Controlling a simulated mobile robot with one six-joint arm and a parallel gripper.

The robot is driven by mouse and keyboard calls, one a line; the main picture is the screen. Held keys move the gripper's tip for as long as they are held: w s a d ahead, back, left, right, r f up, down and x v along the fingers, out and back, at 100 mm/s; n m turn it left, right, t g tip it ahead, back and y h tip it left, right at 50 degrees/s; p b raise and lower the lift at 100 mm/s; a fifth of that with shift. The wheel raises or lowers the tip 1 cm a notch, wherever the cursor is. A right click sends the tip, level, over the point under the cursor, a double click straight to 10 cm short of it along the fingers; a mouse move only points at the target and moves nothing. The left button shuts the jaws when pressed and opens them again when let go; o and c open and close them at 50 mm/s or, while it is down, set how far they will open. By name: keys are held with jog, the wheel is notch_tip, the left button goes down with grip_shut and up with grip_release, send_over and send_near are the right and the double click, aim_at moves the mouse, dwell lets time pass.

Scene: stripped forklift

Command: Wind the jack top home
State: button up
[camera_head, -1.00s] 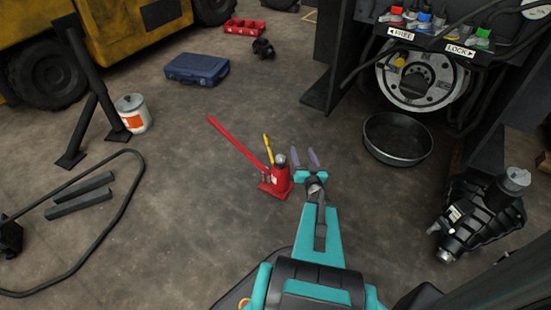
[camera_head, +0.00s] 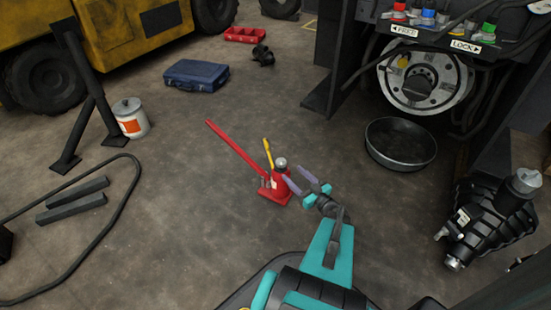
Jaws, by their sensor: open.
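A red bottle jack (camera_head: 275,188) stands upright on the floor near the middle of the view. Its round grey metal top (camera_head: 281,163) sits above the red body. A long red handle (camera_head: 236,147) slants up to the left from the jack, and a short yellow lever (camera_head: 268,151) stands beside the top. My gripper (camera_head: 298,179) is open and empty, just to the right of the jack, its purple fingers pointing left toward the jack. I cannot tell whether a finger touches it.
A black drain pan (camera_head: 401,143) lies right of the jack, below the forklift hub. A black pump unit (camera_head: 487,220) stands at right. A blue case (camera_head: 196,75), a white bucket (camera_head: 131,118) and dark bars (camera_head: 72,199) lie left. The floor around the jack is clear.

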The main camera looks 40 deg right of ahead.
aim_at(278, 159)
jog(key=w+b, duration=0.1)
jog(key=w, duration=0.3)
jog(key=w+d+b, duration=0.1)
jog(key=w+b, duration=0.1)
jog(key=w, duration=0.2)
jog(key=w+b, duration=0.2)
jog(key=w, duration=0.2)
jog(key=shift+w+d+f, duration=0.1)
jog(key=shift+w+d, duration=0.05)
jog(key=shift+d, duration=0.1)
jog(key=shift+w, duration=0.7)
jog(key=c, duration=1)
jog(key=shift+c, duration=0.2)
jog(key=shift+s+d+m+h+b, duration=0.1)
jog(key=shift+d+m+h+b, duration=0.1)
jog(key=shift+m+h+b, duration=0.7)
